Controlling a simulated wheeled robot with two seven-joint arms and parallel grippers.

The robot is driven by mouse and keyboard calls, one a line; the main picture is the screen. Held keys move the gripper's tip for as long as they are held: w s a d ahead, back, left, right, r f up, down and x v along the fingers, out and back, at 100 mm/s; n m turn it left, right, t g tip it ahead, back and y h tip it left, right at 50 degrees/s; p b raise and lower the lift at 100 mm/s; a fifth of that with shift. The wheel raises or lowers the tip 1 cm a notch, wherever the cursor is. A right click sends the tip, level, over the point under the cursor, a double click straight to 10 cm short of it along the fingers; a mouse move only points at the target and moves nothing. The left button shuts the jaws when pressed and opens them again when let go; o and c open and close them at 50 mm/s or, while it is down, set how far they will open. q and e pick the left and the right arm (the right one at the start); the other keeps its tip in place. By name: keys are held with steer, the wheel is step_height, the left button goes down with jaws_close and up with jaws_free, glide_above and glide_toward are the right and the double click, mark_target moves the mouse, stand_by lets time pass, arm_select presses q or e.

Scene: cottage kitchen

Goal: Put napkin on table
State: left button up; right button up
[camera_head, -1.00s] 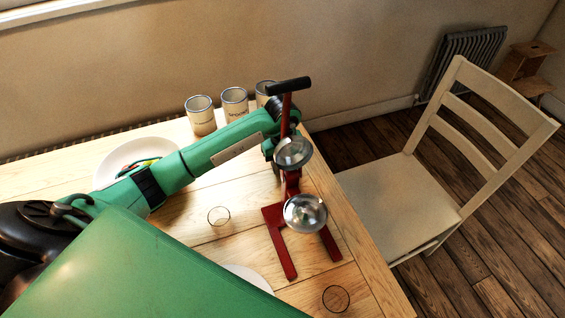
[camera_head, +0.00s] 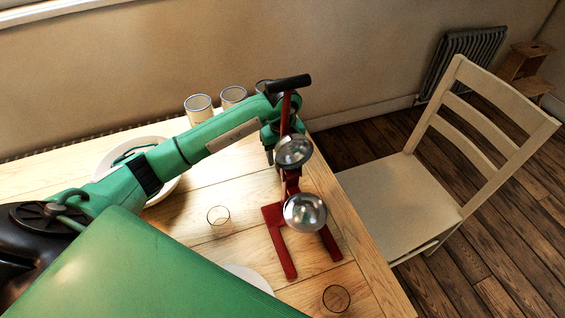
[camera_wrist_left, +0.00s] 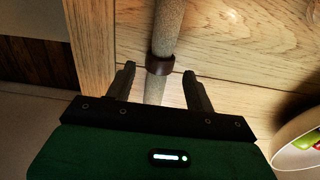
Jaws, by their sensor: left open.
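In the left wrist view the napkin is a rolled grey cloth (camera_wrist_left: 170,25) with a brown ring (camera_wrist_left: 160,65) around it. It runs between the two fingers of my left gripper (camera_wrist_left: 159,72), which are open, with gaps on both sides. The wooden table (camera_wrist_left: 230,50) shows beneath it. I cannot tell whether the napkin touches the table. In the head view my left arm reaches over the table (camera_head: 190,247) to its back right; the gripper and napkin are hidden there behind the red juicer (camera_head: 291,190). My right gripper is not in view.
The juicer with two metal bowls stands close to my left wrist. Three cans (camera_head: 198,107) line the back edge. A plate (camera_head: 108,158) lies partly under my arm. Clear glasses (camera_head: 218,216) (camera_head: 336,298) stand on the table. A chair (camera_head: 400,200) is at right.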

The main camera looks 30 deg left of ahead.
mark_target(283, 162)
arm_select(q)
step_height(283, 162, up, 8)
steer(key=shift+b, duration=0.45)
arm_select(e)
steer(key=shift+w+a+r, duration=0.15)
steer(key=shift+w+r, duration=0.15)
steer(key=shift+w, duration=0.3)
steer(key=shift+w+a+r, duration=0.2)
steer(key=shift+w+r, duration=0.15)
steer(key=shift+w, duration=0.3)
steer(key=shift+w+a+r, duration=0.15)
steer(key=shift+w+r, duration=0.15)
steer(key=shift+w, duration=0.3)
